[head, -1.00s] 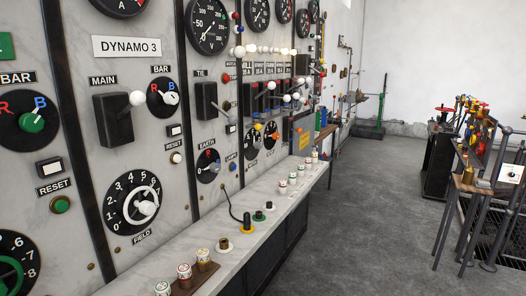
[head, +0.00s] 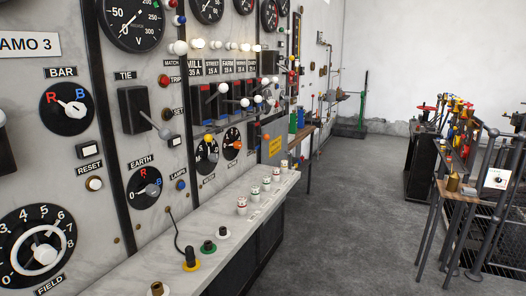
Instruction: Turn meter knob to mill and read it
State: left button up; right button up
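Two small round dials with knobs sit low on the switchboard beyond the tie panel. One is a dark dial with a pale knob (head: 207,153) and a yellow spot above it. The other is a dark dial with an orange-red knob (head: 232,145). The tags under them are too small to read surely, so I cannot tell which is the meter knob or its setting. A MILL 35 A label (head: 195,67) heads a row of feeder labels above lever switches. A large voltmeter (head: 131,22) is at the upper left. Neither of my grippers is in view.
A pale ledge (head: 135,275) with several fuses and a cabled plug (head: 190,258) runs under the board. Ball-ended levers (head: 222,88) stick out above the dials. A wooden stand (head: 455,190) with metal parts is at right. The grey floor (head: 345,220) between is clear.

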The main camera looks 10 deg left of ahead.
aim_at(213, 157)
jog(key=i+l+z, duration=0.4)
jog(key=i, duration=0.35)
jog(key=i+z, duration=0.4)
jog(key=i, duration=0.35)
jog(key=i+l+u, duration=0.1)
jog(key=i+u, duration=0.35)
jog(key=i+l+u, duration=0.2)
jog(key=i+u, duration=0.25)
jog(key=i+l+u, duration=0.3)
jog(key=u, duration=0.15)
